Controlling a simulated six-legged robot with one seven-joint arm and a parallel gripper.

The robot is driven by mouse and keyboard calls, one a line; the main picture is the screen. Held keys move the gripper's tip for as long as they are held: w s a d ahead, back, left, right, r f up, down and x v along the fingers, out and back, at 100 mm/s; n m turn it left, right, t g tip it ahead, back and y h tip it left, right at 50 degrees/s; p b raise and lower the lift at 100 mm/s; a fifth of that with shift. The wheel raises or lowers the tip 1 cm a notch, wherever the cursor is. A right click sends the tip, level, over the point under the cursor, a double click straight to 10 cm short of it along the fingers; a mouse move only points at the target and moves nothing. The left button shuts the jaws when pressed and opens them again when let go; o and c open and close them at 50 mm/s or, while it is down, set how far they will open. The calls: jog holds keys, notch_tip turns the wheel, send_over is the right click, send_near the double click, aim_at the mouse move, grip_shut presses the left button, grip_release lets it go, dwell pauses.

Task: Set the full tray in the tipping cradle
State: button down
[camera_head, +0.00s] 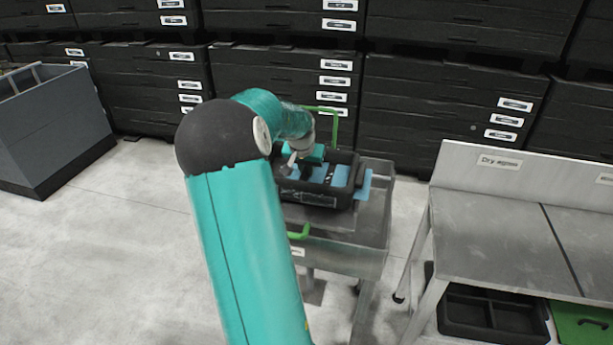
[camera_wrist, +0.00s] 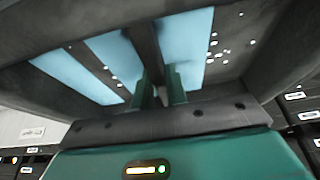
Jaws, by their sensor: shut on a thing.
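The black tray (camera_head: 312,194) is over the grey metal cradle (camera_head: 375,222) with green handles, in the middle of the head view. Light-blue pieces and small white specks show in the tray. My gripper (camera_head: 306,166) reaches down into the tray from above. In the wrist view my gripper's teal fingers (camera_wrist: 161,88) are shut on the dark middle bar of the tray (camera_wrist: 143,45). The tray looks about level. I cannot tell whether it rests on the cradle or hangs just above it. My arm hides the cradle's left part.
A steel bench (camera_head: 490,225) with a "Dry" label stands at the right, with a black divided tray (camera_head: 490,312) and a green lid (camera_head: 585,325) beneath. Stacked black drawer cases (camera_head: 430,100) line the back. A grey bin (camera_head: 50,125) stands at the left. Floor between is clear.

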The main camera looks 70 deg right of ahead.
aim_at(306, 176)
jog(key=shift+f, duration=1.35)
jog(key=c, duration=1.4)
grip_release()
jog(key=shift+f, duration=0.15)
jog(key=v, duration=1.2)
